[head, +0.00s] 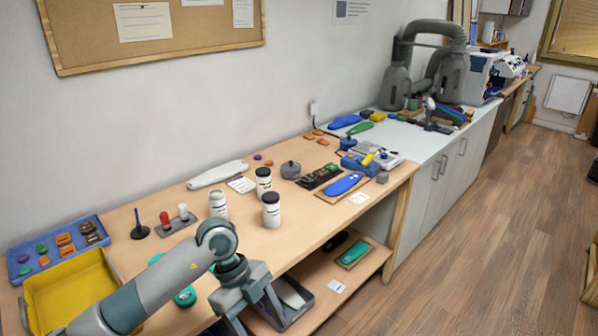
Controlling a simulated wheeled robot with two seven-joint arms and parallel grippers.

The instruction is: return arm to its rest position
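My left arm reaches in from the lower left, over the front of the wooden workbench (330,215). My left gripper (256,318) points down at the bench's front edge, above the lower shelf. Its two fingers look spread apart with nothing visible between them. The fingertips are close to the bottom of the picture. My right arm and gripper are not in view.
A yellow tray (75,290) and a blue tray of small parts (58,246) lie left of my arm. White bottles (271,210) stand behind the gripper. A dark tray (293,300) sits on the lower shelf beside it. A blue insole (343,184) lies farther right.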

